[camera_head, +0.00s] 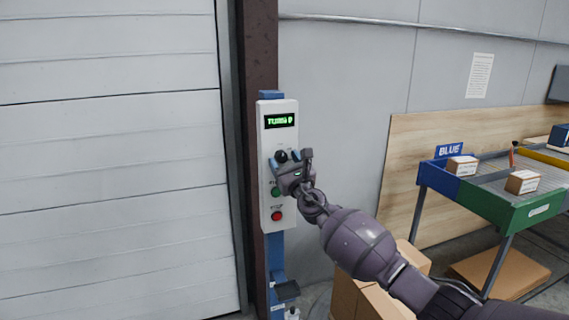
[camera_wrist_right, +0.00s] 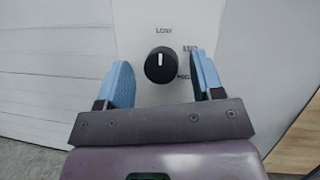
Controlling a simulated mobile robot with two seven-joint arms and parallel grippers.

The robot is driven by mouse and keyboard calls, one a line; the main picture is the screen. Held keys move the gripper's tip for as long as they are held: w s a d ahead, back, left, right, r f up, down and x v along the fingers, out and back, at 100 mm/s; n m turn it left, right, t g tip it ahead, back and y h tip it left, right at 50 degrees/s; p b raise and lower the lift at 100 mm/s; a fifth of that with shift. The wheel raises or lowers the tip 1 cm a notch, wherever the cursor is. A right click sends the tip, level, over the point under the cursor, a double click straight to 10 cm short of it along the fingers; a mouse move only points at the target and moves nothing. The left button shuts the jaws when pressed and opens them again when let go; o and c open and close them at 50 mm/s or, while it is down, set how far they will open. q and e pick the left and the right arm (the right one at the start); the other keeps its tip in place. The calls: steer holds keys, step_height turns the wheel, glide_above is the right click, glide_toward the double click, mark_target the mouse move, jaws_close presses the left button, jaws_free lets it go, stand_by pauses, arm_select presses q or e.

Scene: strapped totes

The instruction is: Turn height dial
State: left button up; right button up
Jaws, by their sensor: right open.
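A white control box (camera_head: 266,165) stands on a blue post. It has a green-lit display (camera_head: 281,121) at the top, with a green button (camera_head: 276,192) and a red button (camera_head: 276,216) below. The black height dial (camera_head: 281,156) sits between display and buttons. In the right wrist view the dial (camera_wrist_right: 160,65) has a white mark pointing up towards "LOW", with other labels to its right. My right gripper (camera_head: 284,159) is at the dial; its blue fingers (camera_wrist_right: 163,82) are open on either side, apart from the dial. My left gripper is out of view.
A ribbed white door (camera_head: 110,150) fills the left side. A blue and green roller table (camera_head: 490,205) with small boxes (camera_head: 523,182) stands at the right, before a plywood board (camera_head: 400,150). Cardboard boxes (camera_head: 350,298) stand on the floor below my right arm.

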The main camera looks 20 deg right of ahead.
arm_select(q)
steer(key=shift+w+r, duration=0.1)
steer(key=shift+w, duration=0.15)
arm_select(e)
steer(key=shift+w+r, duration=0.1)
steer(key=shift+c, duration=0.2)
steer(key=c, duration=0.9)
steer(key=shift+o, duration=0.2)
